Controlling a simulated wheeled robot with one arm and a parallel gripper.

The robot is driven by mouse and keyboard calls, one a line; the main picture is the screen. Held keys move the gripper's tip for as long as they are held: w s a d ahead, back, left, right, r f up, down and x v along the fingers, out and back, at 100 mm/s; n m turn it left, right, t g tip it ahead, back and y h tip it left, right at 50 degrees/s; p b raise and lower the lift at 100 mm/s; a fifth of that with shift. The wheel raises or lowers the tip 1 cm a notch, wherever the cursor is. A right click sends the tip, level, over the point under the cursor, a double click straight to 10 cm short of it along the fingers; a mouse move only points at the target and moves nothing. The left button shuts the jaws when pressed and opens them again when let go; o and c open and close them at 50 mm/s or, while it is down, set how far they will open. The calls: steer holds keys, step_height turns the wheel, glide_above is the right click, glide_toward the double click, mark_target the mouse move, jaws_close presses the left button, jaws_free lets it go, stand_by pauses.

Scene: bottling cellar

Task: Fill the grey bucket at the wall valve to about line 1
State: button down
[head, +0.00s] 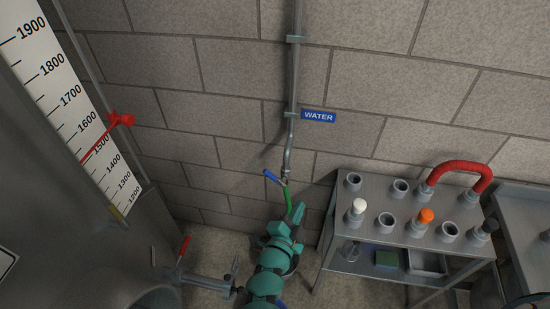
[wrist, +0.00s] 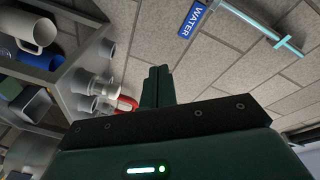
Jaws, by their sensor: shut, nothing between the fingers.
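The wall valve has a blue lever (head: 271,174) and sits at the foot of a grey pipe (head: 291,130) beside the blue WATER sign (head: 318,116). A green spout or hose (head: 289,200) hangs below it. The sign (wrist: 190,18) also shows in the wrist view. My gripper (head: 298,213) is just below and right of the valve, near the green piece; I cannot tell if they touch. Its fingers (wrist: 158,72) are together and empty. A dark rounded edge (head: 296,264) shows behind my arm; I cannot tell whether it is the grey bucket. No water level or line is visible.
A grey rack (head: 375,243) with sockets, a red hose (head: 460,169) and white and orange caps stands close on the right. A large tank with a scale (head: 75,100) and a red-handled outlet (head: 184,246) fills the left. Floor shows between them.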

steer(key=w+a+n+t+y, duration=0.1)
steer(key=w+a+n+y, duration=0.1)
steer(key=a+n+y, duration=0.3)
steer(key=p, duration=0.2)
glide_above(272, 179)
steer(key=s+d, duration=0.3)
steer(key=s, duration=0.1)
steer(key=shift+h, duration=0.3)
steer(key=shift+w+a+f, duration=0.45)
steer(key=shift+a+f, duration=0.25)
steer(key=shift+f, duration=0.15)
steer(key=shift+w+a+f, duration=0.45)
steer(key=shift+a+f, duration=0.25)
steer(key=shift+f, duration=0.1)
